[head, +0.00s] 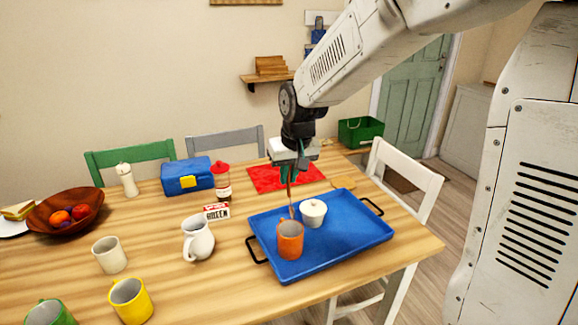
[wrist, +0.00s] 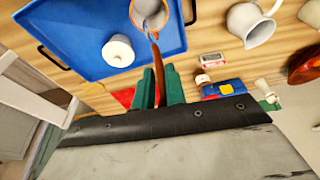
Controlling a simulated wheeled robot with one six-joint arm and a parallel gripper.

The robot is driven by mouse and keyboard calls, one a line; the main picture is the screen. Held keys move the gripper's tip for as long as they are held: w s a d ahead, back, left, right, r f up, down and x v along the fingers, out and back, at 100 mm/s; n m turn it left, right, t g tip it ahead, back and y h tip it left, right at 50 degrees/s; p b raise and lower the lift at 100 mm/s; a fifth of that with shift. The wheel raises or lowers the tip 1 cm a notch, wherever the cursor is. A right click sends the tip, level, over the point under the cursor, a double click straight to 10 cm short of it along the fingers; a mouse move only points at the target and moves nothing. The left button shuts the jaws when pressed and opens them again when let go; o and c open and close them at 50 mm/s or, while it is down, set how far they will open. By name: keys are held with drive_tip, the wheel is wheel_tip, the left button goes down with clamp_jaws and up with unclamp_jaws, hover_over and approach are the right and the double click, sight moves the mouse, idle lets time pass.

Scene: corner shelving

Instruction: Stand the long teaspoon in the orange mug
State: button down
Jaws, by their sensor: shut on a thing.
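The orange mug (head: 290,241) stands upright on the blue tray (head: 340,251), and its rim and grey inside show at the top of the wrist view (wrist: 134,16). My gripper (head: 288,182), with green fingers (wrist: 161,88), is shut on the long teaspoon (head: 290,200). The spoon (wrist: 157,60) hangs steeply, its brown handle between the fingers and its metal end down. The metal end overlaps the mug's rim in the wrist view. I cannot tell whether it is inside the mug or just above or behind the rim.
A white lidded pot (head: 313,213) stands on the tray close right of the mug. A yellow mug (head: 131,300) and a cream cup (head: 109,255) are farther left. The tray's right side is clear.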

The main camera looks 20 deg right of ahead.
sight(289, 199)
drive_tip(key=shift+f, duration=3.95)
drive_tip(key=c, duration=1.4)
unclamp_jaws()
drive_tip(key=shift+o, duration=0.2)
drive_tip(key=v, duration=0.7)
drive_tip(key=shift+r, duration=0.4)
drive_tip(key=shift+s, duration=0.15)
